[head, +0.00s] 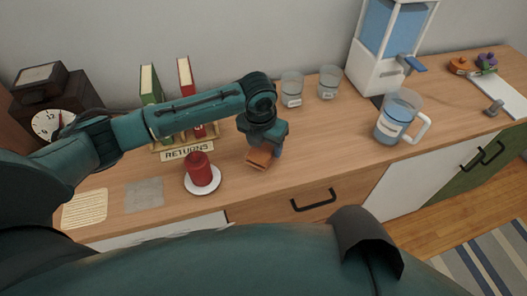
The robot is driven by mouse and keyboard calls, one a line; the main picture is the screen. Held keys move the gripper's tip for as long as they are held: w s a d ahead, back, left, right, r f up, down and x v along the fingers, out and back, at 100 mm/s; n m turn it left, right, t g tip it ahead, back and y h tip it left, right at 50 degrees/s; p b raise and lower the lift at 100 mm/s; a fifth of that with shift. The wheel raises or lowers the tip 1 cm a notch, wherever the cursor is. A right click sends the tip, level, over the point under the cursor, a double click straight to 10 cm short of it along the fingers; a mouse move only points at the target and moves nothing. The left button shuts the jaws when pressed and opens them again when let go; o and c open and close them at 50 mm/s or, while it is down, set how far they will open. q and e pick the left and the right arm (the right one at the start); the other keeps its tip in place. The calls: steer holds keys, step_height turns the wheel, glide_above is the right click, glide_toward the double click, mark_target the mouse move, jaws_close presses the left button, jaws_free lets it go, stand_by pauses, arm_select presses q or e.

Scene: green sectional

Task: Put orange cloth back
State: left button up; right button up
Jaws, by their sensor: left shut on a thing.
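The orange cloth (259,159) is a small folded bundle over the wooden counter, right of the red candle. My left gripper (264,148) points down at it and is shut on it. The gripper hides the upper part of the cloth. I cannot tell whether the cloth touches the counter or hangs just above it. My right gripper does not show.
A red candle (200,168) on a white saucer (203,190) stands left of the cloth. Behind are a returns rack (187,154) with books and two glasses (291,89). A pitcher (396,116) and dispenser (389,45) stand right. Flat grey (145,195) and cream (85,208) squares lie left.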

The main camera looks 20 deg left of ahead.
mark_target(264, 147)
arm_select(q)
steer(key=shift+f, duration=1.8)
steer(key=shift+f, duration=0.1)
steer(key=o, duration=0.9)
steer(key=shift+o, duration=0.2)
steer(key=r, duration=0.4)
steer(key=s+r, duration=0.1)
steer(key=r, duration=0.7)
steer(key=shift+s+a+r, duration=0.1)
steer(key=shift+s+a, duration=0.1)
steer(key=shift+s, duration=0.2)
steer(key=shift+s, duration=0.1)
